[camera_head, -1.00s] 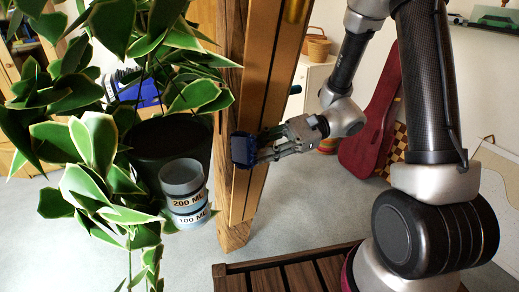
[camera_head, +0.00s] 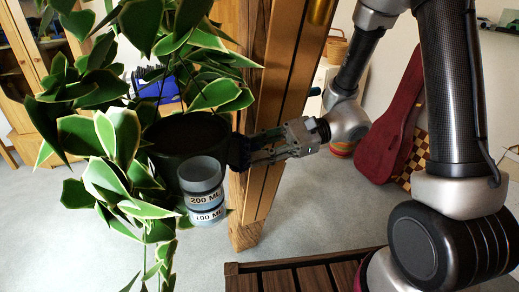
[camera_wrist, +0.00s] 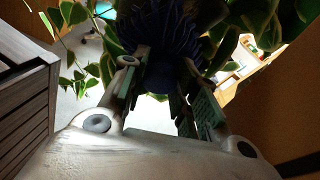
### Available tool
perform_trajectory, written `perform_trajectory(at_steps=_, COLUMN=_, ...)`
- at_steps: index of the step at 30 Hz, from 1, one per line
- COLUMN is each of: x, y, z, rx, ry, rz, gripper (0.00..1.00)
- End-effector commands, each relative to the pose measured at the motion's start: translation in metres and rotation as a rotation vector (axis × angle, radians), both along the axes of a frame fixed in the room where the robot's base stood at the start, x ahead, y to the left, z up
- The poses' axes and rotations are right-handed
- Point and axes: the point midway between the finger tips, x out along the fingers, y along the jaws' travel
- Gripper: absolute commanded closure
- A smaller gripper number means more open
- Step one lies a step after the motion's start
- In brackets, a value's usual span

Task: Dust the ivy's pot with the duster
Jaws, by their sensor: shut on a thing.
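The ivy (camera_head: 100,130) has broad green leaves with pale edges and fills the left of the head view. Its dark pot (camera_head: 178,150) shows among the leaves. My gripper (camera_head: 252,153) reaches in from the right and is shut on the duster (camera_head: 240,152), a dark blue head at the pot's right side. In the wrist view the duster (camera_wrist: 165,35) shows as blue bristles beyond my fingers (camera_wrist: 160,75), with leaves around it. Duster and pot look very close or touching; I cannot tell which.
Stacked measuring cups marked 200 ML and 100 ML (camera_head: 203,192) show in front of the pot. A timber post (camera_head: 275,90) stands just behind my gripper. A red instrument case (camera_head: 392,125) leans at the wall. A slatted wooden surface (camera_head: 300,272) lies below.

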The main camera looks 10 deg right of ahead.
Motion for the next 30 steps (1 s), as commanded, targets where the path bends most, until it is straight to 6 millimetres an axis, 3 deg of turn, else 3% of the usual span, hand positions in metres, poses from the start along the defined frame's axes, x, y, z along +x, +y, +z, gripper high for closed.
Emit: perform_trajectory(at_steps=30, x=-0.004, y=0.014, z=0.003, rx=0.000, ry=0.000, rz=0.000, gripper=0.95)
